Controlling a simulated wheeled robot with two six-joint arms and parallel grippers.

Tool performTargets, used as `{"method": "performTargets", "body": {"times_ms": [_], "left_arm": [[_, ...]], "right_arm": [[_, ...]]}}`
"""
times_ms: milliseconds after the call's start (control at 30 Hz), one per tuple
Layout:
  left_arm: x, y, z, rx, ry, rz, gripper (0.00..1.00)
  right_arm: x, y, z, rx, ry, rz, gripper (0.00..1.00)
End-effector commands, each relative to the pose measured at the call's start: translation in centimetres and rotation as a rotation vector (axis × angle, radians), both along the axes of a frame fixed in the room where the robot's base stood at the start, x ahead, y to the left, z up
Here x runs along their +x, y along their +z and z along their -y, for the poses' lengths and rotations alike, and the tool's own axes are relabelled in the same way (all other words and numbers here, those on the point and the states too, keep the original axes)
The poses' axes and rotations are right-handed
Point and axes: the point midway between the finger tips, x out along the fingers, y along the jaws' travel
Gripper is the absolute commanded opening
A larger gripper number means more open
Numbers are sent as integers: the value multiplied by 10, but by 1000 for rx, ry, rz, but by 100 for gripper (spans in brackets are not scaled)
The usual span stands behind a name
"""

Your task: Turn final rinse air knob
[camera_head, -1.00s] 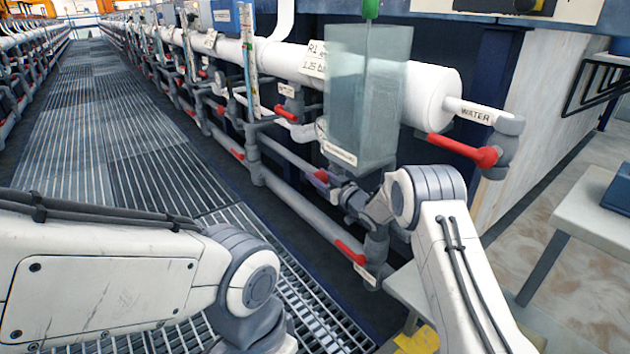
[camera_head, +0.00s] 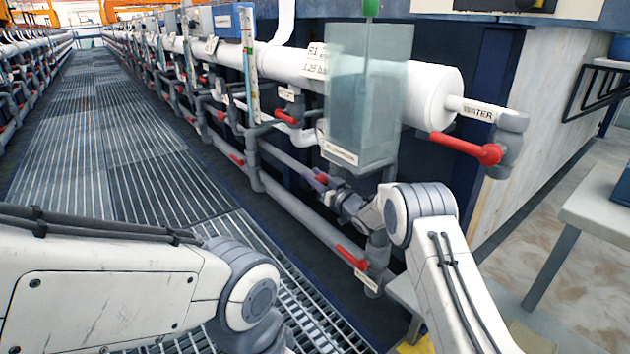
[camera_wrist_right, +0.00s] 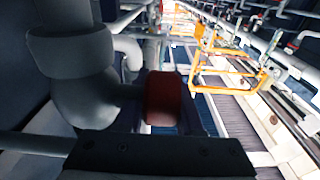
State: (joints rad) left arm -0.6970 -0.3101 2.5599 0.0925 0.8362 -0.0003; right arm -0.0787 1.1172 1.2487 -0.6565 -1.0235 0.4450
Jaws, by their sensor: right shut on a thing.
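A red knob (camera_head: 321,179) sits on the grey pipework below the clear tank; it is small and partly covered by my gripper. My right gripper (camera_head: 318,181) reaches in from the right and is shut on this knob. In the right wrist view the red knob (camera_wrist_right: 163,98) stands between the fingers, beside a thick grey pipe elbow. No label naming the final rinse air knob can be read at it. My left arm shows at the lower left, but its gripper is out of view.
The clear tank (camera_head: 365,105) hangs just above my right wrist. A red lever (camera_head: 466,148) marked WATER is at the right, and another red lever (camera_head: 351,257) is low on the pipes. The grated walkway (camera_head: 110,150) is clear. A white table (camera_head: 598,205) stands at far right.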

Motion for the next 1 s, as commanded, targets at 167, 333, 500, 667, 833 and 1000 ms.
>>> {"method": "performTargets", "body": {"times_ms": [167, 333, 500, 667, 833, 1000], "left_arm": [[0, -3, 0, 0, 0, 0, 48], [0, -3, 0, 0, 0, 0, 48], [0, -3, 0, 0, 0, 0, 48], [0, -2, 0, 0, 0, 0, 48], [0, 8, 0, 0, 0, 0, 48], [0, 28, 0, 0, 0, 0, 48]], "right_arm": [[0, 1, 1, 13, -3, 20, 0], [0, 0, 2, 12, -3, 19, 43], [0, 0, 1, 12, -3, 18, 48], [0, 1, 1, 12, -2, 18, 48], [-10, 2, 9, 12, -3, 15, 48], [-35, 0, 28, 12, -5, 12, 48]]}}
